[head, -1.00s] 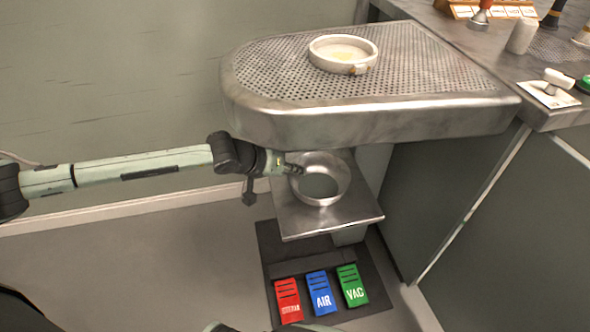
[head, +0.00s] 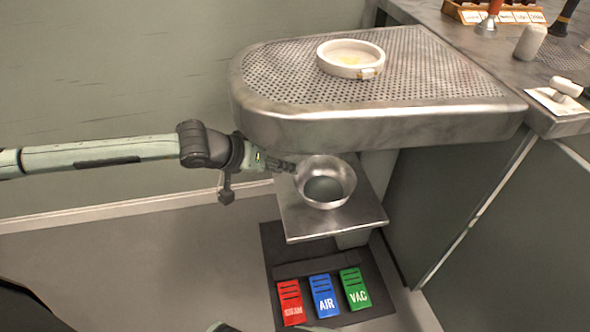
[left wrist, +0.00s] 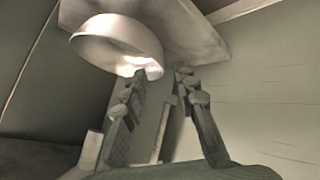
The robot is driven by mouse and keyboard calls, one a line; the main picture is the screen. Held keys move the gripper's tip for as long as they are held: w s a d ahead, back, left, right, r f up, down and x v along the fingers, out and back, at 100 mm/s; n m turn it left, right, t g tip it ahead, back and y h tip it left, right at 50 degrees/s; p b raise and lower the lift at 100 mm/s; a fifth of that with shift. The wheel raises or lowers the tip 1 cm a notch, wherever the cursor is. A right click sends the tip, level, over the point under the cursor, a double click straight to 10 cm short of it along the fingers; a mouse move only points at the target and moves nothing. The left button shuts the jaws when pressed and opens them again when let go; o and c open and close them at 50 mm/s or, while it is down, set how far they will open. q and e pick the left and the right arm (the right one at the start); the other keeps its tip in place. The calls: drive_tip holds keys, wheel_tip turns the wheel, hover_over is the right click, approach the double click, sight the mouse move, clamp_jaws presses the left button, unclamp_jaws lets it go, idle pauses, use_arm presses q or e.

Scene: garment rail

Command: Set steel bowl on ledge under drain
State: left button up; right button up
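The steel bowl (head: 325,184) sits upright on the small metal ledge (head: 318,223) below the perforated steel table (head: 400,75). Its rim is close under the table's front edge. My left gripper (head: 289,166) is just left of the bowl near rim height. In the left wrist view, its two fingers (left wrist: 158,88) are spread with nothing between them, and the bowl (left wrist: 105,38) is past the tips at upper left. The drain is hidden under the table. My right gripper is out of view.
A round white dish (head: 350,59) stands on the table. Red, blue (head: 323,295) and green pedals lie on a dark floor mat below the ledge. A cabinet (head: 470,200) closes off the right side. Floor and wall at left are clear.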

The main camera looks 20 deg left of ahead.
use_arm(q)
drive_tip(key=shift+v, duration=2.15)
